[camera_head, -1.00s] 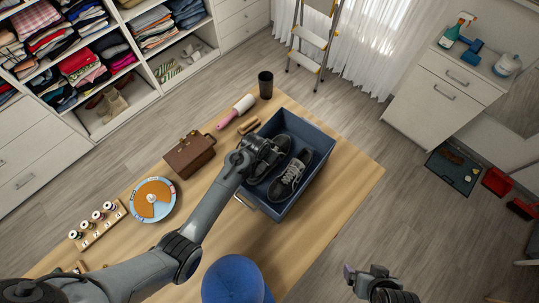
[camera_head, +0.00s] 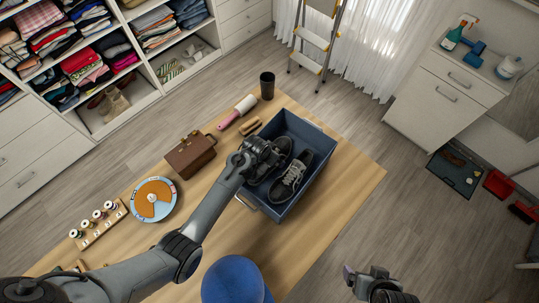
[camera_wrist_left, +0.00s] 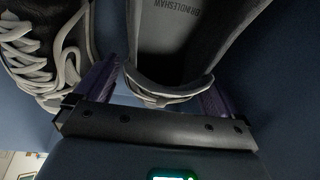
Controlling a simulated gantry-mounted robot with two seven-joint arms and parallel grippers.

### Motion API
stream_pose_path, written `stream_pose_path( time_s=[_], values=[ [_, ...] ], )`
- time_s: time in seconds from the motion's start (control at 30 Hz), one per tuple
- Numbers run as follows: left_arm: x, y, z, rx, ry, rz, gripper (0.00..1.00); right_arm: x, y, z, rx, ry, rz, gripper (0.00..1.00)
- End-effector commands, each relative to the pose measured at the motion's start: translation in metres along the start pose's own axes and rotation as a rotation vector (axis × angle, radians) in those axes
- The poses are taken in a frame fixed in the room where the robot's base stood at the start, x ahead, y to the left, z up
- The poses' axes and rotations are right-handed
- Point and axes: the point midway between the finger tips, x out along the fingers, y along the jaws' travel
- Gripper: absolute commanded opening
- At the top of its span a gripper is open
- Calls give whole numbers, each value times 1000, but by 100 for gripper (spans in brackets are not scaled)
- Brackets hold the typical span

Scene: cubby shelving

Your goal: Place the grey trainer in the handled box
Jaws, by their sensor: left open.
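The blue handled box (camera_head: 318,165) stands on the wooden table, with a metal handle at its near left end. Two dark grey lace-up trainers lie in it, side by side. The left trainer (camera_head: 279,163) is partly hidden by my left gripper (camera_head: 268,152); the right trainer (camera_head: 291,178) shows its laces. In the left wrist view my left gripper (camera_wrist_left: 155,90) is open, its fingers on either side of the heel of one trainer (camera_wrist_left: 170,45). The laced trainer (camera_wrist_left: 40,50) lies left of the fingers there. My right gripper (camera_head: 367,274) is off the table's right side; its jaw opening is unclear.
A brown case (camera_head: 190,155), a lint roller (camera_head: 238,111), a brush (camera_head: 250,126), a black cup (camera_head: 267,85), a round dial (camera_head: 153,200) and a spool rack (camera_head: 98,222) stand left of or behind the box. A blue stool (camera_head: 235,280) is at the front.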

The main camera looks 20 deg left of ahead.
Motion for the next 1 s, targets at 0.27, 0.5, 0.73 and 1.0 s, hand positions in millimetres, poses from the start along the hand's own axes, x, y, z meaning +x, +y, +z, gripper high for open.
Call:
stream_pose_path(
  time_s=[0.27,0.5,0.73,1.0],
  values=[
    [-23,0,-1,-1,2,1,97,-4,1,-1,-5,-1,4,92],
    [-66,0,-1,-1,3,0,97,-7,2,-2,-9,-2,7,92],
    [-102,1,-1,0,1,1,97,-8,2,-2,-9,-2,7,92],
    [-121,0,-1,-1,1,0,97,-8,1,-2,-4,-1,3,92]
  ],
)
